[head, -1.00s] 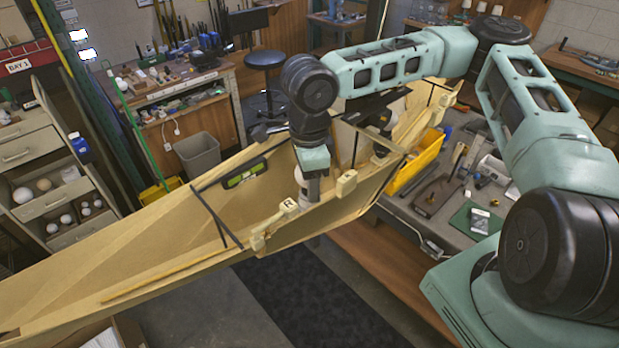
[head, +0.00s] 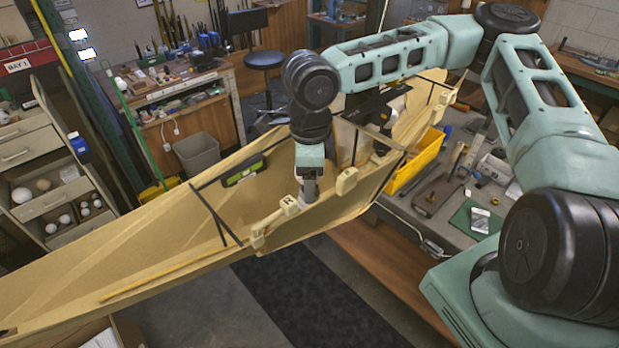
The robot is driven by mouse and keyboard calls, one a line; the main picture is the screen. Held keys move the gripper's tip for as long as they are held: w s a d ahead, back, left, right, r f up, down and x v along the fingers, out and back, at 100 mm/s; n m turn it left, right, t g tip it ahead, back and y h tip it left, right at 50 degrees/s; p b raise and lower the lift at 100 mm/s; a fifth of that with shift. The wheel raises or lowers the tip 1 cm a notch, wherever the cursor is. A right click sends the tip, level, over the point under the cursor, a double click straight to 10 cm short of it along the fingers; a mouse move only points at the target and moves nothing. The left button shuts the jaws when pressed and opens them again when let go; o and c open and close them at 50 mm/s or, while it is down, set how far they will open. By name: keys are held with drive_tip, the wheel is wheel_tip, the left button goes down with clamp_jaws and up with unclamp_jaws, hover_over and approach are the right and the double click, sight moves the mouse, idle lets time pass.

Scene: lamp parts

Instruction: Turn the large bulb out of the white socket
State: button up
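My gripper (head: 310,193) points down over the near side of the large tan wooden trough, close to a cream block marked R (head: 289,204). Its fingers are small and seen from one side, so I cannot tell whether they are open or shut, or whether they hold anything. I cannot make out the large bulb or the white socket for certain; the wrist and fingers cover the spot beneath them.
The tan trough (head: 150,245) runs across the view, with a green level (head: 244,172) and dark straps on it. Another cream block (head: 347,181) is right of my gripper. White balls (head: 22,195) lie in drawers at left. A yellow bin (head: 418,163) stands at right.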

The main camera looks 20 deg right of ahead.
drive_tip(key=m, duration=0.5)
drive_tip(key=shift+m, duration=0.3)
drive_tip(key=m+b, duration=0.1)
drive_tip(key=m, duration=0.4)
drive_tip(key=shift+c, duration=0.4)
drive_tip(key=c, duration=0.6)
drive_tip(key=shift+c, duration=0.3)
